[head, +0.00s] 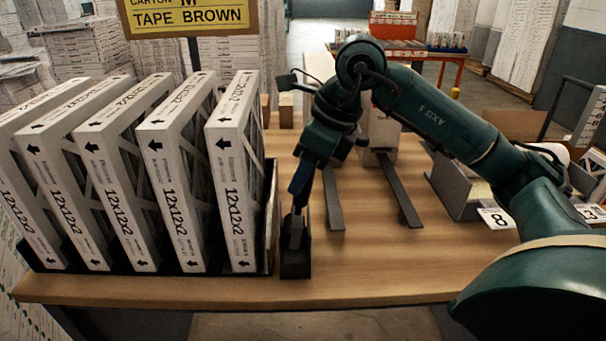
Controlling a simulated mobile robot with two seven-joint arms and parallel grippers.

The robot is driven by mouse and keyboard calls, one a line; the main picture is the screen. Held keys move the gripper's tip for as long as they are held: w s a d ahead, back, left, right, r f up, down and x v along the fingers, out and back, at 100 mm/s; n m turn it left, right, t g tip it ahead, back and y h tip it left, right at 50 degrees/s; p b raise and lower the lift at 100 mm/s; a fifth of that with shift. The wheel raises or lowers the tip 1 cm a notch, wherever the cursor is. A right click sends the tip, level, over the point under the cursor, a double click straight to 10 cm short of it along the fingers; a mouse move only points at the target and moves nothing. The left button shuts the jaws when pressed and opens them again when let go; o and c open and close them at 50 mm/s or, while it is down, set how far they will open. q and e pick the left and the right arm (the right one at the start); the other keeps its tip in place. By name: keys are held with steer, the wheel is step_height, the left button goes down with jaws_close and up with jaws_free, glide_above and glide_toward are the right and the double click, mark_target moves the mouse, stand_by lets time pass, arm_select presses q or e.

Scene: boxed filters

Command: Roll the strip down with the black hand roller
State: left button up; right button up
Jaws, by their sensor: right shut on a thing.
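My right gripper (296,212) comes down from the right arm and points at the table. It is shut on what looks like the black hand roller, mostly hidden by the fingers. The fingers are at the mouth of a small black holder (295,264) near the table's front edge, just right of the filter rack. I cannot tell whether the roller touches the holder. I cannot make out the strip. My left gripper is not in view.
White boxed filters (237,190) marked 12x12x2 stand upright in a black rack (269,240) at left. Two dark rails (398,190) lie on the wooden table (370,265). Number cards (497,218) sit at right. The front middle is clear.

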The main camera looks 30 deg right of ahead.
steer(key=shift+r+p, duration=0.3)
steer(key=shift+r, duration=0.35)
steer(key=shift+r+p, duration=0.5)
steer(key=shift+r, duration=0.15)
steer(key=shift+r+p, duration=0.55)
steer(key=shift+r, duration=0.15)
steer(key=shift+r+p, duration=0.8)
steer(key=shift+r, duration=0.15)
steer(key=shift+r+p, duration=0.7)
steer(key=shift+r, duration=0.35)
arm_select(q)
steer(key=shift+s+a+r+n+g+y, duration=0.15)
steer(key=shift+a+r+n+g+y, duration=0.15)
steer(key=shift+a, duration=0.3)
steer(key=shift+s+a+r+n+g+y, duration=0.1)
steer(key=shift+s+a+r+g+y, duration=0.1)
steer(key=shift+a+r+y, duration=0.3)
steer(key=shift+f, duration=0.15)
